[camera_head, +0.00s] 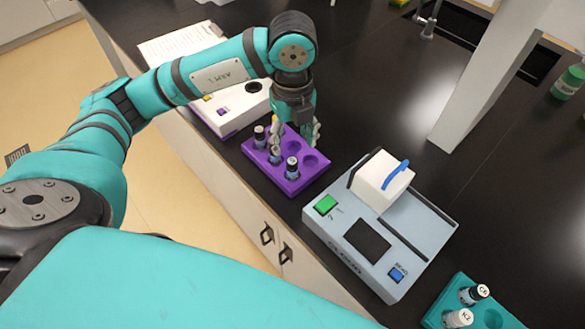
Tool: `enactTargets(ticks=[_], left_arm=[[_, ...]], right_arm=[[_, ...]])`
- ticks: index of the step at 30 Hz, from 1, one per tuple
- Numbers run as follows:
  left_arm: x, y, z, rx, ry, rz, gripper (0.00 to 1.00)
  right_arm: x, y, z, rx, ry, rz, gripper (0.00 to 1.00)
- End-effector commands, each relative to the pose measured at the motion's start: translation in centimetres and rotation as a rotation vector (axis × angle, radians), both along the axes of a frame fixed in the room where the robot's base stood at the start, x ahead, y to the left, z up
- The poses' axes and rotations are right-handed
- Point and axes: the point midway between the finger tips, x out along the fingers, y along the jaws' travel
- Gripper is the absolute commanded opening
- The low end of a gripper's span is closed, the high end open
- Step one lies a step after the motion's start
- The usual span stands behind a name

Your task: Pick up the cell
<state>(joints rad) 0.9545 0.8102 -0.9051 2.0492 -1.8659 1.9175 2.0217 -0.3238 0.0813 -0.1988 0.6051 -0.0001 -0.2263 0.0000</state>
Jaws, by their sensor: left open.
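A purple rack (314,174) stands near the front edge of the dark bench. I cannot tell which of these is the cell. My left gripper (294,138) is open and points down over the back of the rack, with its fingers close to the vials. The fingers partly hide the rack's back and a vial there. I cannot tell whether they touch anything. My right gripper is not in view.
A grey-blue device (405,252) with a white lid (380,180) and blue handle stands right of the rack. A teal rack (490,318) with labelled vials is at the lower right. A white device (236,108) sits behind my left arm. A pale post (480,85) rises at the back.

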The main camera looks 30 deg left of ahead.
Motion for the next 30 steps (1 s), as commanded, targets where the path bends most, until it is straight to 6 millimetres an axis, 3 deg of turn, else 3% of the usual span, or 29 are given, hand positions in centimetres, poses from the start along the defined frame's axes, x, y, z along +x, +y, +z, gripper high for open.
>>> enactTargets(ticks=[6,11,17,21,30], left_arm=[[0.0,0.0,-3.4,0.0,0.002,0.001,0.56],[0.0,0.0,-4.4,0.001,0.001,0.0,0.56],[-0.5,0.0,-6.9,0.001,0.007,0.0,0.56],[-0.4,0.0,-8.8,-0.001,0.003,0.0,0.56],[-0.3,0.0,-9.4,-0.002,-0.001,-0.002,0.54]], right_arm=[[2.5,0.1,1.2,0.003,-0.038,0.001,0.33],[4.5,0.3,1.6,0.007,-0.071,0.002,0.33],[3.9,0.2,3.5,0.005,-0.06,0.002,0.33],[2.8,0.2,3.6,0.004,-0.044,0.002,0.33],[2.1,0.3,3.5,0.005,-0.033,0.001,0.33]])
